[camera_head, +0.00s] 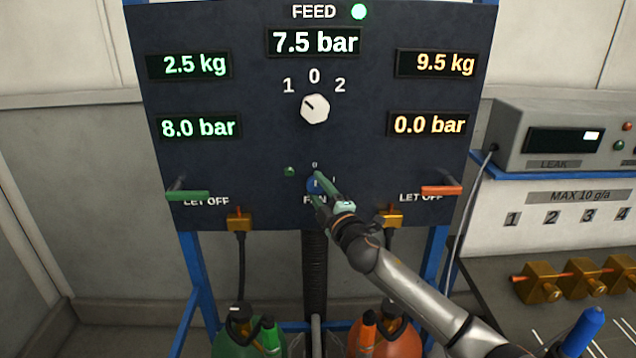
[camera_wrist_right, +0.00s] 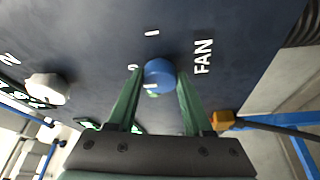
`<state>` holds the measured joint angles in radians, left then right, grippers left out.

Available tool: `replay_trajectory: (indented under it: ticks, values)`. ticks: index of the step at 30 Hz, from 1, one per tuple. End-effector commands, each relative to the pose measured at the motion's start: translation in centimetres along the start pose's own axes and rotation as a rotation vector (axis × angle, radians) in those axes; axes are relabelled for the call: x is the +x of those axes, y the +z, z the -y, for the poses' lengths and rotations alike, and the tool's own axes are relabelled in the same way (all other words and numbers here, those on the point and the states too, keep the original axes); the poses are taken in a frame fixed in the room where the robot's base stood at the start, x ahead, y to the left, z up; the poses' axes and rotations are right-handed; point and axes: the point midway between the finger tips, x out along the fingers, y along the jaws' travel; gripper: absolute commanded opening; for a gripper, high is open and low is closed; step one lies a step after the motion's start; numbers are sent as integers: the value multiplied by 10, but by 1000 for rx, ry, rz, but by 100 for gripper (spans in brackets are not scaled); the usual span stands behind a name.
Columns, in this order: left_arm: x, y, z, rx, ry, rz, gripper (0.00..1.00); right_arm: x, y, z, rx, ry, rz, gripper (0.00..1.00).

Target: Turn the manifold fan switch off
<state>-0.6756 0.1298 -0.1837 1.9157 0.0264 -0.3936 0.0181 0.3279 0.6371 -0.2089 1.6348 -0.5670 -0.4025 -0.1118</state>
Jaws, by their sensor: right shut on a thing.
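The fan switch is a small blue knob (camera_head: 314,186) low in the middle of the dark panel, above the FAN label. In the wrist view the blue knob (camera_wrist_right: 159,74) sits between the two green fingers, with a 0 mark to its left and a 1 mark above it. My right gripper (camera_head: 318,185) is shut on the knob, and the fingers (camera_wrist_right: 159,82) touch its sides. In the head view the fingers hide part of the knob. A pale mark shows on the knob, but its exact pointing is hard to tell. My left gripper is out of view.
A white selector knob (camera_head: 314,109) stands above, between displays. A green lever (camera_head: 188,195) and an orange lever (camera_head: 441,190) stick out at the panel's sides. Brass fittings (camera_head: 239,220) with hoses hang below. A bench with a leak meter (camera_head: 560,138) is at right.

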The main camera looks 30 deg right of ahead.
Motion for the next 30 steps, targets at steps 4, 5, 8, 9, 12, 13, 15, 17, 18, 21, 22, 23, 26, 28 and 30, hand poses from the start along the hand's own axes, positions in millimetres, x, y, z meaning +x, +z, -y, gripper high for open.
replay_trajectory:
  ticks: [4,5,8,9,12,13,15,17,18,21,22,23,26,28,30]
  values:
    - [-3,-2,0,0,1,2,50,0,1,0,-31,-14,2,0]
    - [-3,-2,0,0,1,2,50,0,1,0,-35,-16,3,0]
    - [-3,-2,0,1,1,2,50,0,1,0,-42,-19,3,0]
    - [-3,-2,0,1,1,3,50,0,1,1,-44,-19,3,0]
    - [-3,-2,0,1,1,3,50,0,1,1,-46,-20,3,0]
    - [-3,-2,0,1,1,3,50,0,1,1,-46,-20,3,0]
    - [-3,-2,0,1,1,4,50,0,1,1,-46,-19,3,0]
    - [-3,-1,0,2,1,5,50,0,1,1,-46,-19,3,0]
    - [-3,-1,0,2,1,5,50,0,1,1,-46,-19,3,0]
    - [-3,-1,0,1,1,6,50,0,1,1,-46,-19,2,59]
    - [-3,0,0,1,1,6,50,0,1,1,-45,-19,2,62]
    - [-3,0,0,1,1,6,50,0,1,0,-45,-19,2,65]
    - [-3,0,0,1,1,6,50,0,0,0,-44,-18,2,77]
    - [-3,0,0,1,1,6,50,0,0,0,-43,-18,1,81]
    - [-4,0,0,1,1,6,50,0,0,0,-43,-18,1,81]
